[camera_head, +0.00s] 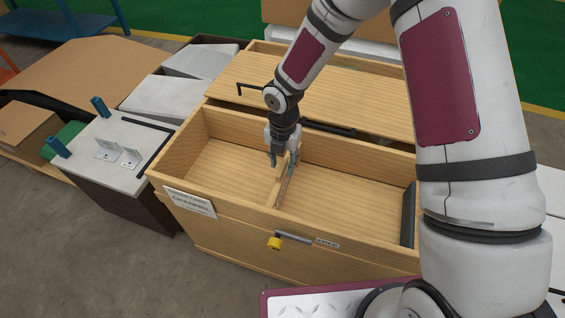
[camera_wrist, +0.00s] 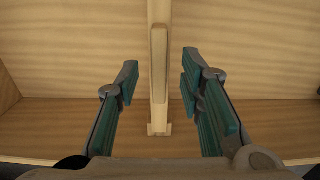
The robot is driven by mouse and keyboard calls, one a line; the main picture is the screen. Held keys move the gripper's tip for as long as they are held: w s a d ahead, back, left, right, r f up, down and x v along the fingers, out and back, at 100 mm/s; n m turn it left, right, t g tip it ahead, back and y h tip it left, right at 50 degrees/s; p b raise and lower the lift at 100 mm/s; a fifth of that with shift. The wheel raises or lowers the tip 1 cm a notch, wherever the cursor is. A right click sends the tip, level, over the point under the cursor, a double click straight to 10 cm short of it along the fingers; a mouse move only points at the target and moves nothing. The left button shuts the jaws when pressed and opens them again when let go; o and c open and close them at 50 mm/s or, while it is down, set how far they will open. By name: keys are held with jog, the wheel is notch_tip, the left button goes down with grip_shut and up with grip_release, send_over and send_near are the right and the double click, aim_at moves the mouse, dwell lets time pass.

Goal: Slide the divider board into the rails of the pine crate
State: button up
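The pine crate (camera_head: 240,222) stands open in the middle of the head view. The divider board (camera_head: 283,184) stands upright across the crate's inside, near its middle, splitting it into two bays. In the wrist view the board (camera_wrist: 158,65) shows edge-on, with a pale rail-like fitting (camera_wrist: 159,129) at its end by the wall. My gripper (camera_head: 281,157) is over the board. In the wrist view my gripper (camera_wrist: 160,88) is open, one finger on each side of the board, with a gap on both sides. How deep the board sits in the rails is hidden.
A wooden lid-like panel (camera_head: 305,92) with black handles lies behind the crate. A grey-topped stand (camera_head: 113,170) with blue posts and small metal brackets is at the left. A yellow-knobbed latch (camera_head: 275,243) sits on the crate's front. Both crate bays look empty along the floor.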

notch_tip(320, 180, up, 11)
jog(key=shift+r, duration=0.15)
dwell(0.9)
jog(key=s+d+r+m+t+h+p, duration=0.1)
jog(key=s+d+r+m+p, duration=0.1)
jog(key=s+d+r+m, duration=0.4)
jog(key=s+d+r+m+p, duration=0.2)
jog(key=r+m, duration=0.2)
jog(key=r, duration=0.5)
jog(key=s+d+r+m+t+h+p, duration=0.1)
jog(key=s+d+r+m, duration=0.3)
jog(key=r, duration=0.3)
jog(key=s+d+r+m+t+y+p, duration=0.1)
jog(key=s+d+r+m+p, duration=0.1)
jog(key=s+r+m, duration=0.3)
jog(key=s+d+r+m+t+y+p, duration=0.1)
jog(key=s+r+m, duration=0.5)
jog(key=s+m, duration=0.6)
jog(key=shift+s+d+r+m+p, duration=0.15)
jog(key=shift+s+d+m+p, duration=0.15)
jog(key=shift+s+d+p, duration=0.6)
jog(key=shift+w+a, duration=0.25)
jog(key=shift+a, duration=0.15)
